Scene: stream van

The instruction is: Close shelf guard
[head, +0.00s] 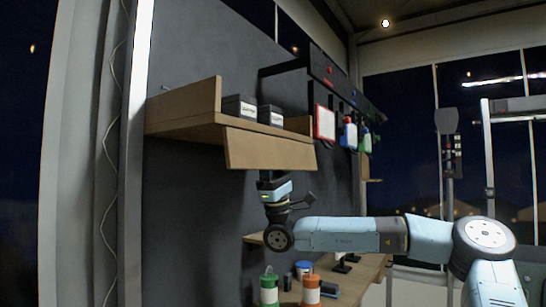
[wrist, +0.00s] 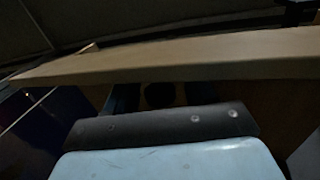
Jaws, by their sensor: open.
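The shelf guard (head: 270,150) is a wooden flap along the front of the wall shelf (head: 182,125). It hangs down and outward from the shelf's front edge, so the shelf front is open. My gripper (head: 268,176) is raised beneath the flap's lower edge in the head view; its fingertips are hidden there by the flap. In the wrist view, a pale wooden board edge crosses above my gripper (wrist: 162,96), and the dark fingers show partly below it. The jaws are open and hold nothing visible. Whether they touch the flap cannot be told.
Two dark boxes (head: 240,109) stand on the shelf behind the guard. A red-framed item (head: 324,122) and several bottles (head: 350,134) hang or stand to the right. Below, a bench holds a green container (head: 269,289) and an orange one (head: 311,290).

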